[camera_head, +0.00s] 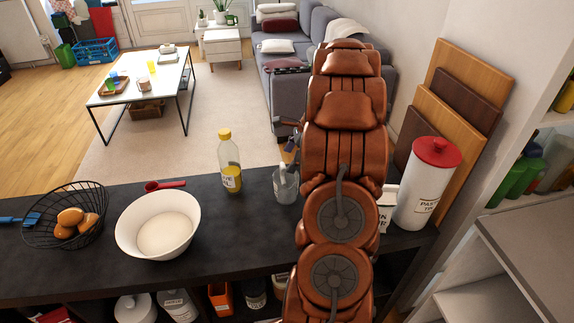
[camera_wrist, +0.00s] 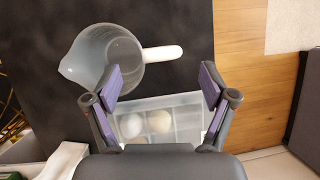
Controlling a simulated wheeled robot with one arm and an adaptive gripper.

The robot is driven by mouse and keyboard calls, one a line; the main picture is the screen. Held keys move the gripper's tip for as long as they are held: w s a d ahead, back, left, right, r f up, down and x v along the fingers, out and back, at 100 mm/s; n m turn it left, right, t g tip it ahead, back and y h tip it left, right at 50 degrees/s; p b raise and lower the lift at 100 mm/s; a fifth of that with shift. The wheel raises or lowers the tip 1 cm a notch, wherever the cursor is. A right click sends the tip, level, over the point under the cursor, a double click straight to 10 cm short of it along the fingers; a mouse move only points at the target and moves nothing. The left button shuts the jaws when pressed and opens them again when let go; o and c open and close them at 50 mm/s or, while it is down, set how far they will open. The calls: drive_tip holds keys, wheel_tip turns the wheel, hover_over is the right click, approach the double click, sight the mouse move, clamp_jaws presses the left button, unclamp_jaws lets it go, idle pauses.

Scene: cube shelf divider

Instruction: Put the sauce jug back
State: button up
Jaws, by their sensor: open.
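The sauce jug (camera_head: 286,184) looks like a translucent jug and stands upright on the dark counter, partly beside my arm in the head view. In the wrist view the jug (camera_wrist: 103,55) is at upper left, with its spout to the left and its white handle pointing right. My gripper (camera_wrist: 162,86) is open and empty, with its purple-padded fingers spread. In the head view my arm mostly hides the gripper.
A clear divided box (camera_wrist: 170,116) with pale egg-like things shows between my fingers. On the counter (camera_head: 105,205) stand an oil bottle (camera_head: 231,165), a white bowl (camera_head: 157,222), a wire basket (camera_head: 66,218) and a red-lidded jar (camera_head: 426,190). Cutting boards (camera_head: 462,90) lean at right.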

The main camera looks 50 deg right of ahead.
drive_tip(key=b+v, duration=0.1)
drive_tip(key=v, duration=0.8)
drive_tip(key=s+a+r+n+g, duration=0.15)
drive_tip(key=a+n, duration=0.45)
drive_tip(key=a, duration=0.7)
drive_tip(key=s+a+r+n+g, duration=0.15)
drive_tip(key=a+n, duration=0.45)
drive_tip(key=a, duration=0.8)
drive_tip(key=s+a+f+n+g+h, duration=0.1)
drive_tip(key=s+a+n, duration=0.5)
drive_tip(key=s, duration=0.3)
drive_tip(key=s+a+f+n+g+h, duration=0.1)
drive_tip(key=s+a+f+n+h, duration=0.1)
drive_tip(key=s+a+n, duration=0.5)
drive_tip(key=s+n, duration=0.1)
drive_tip(key=s, duration=0.2)
drive_tip(key=shift+s+a+g, duration=0.3)
drive_tip(key=shift+s+g, duration=0.05)
drive_tip(key=shift+g, duration=0.05)
drive_tip(key=shift+f, duration=0.15)
wheel_tip(320, 180, up, 3)
drive_tip(key=shift+f+p, duration=0.2)
drive_tip(key=shift+p, duration=0.9)
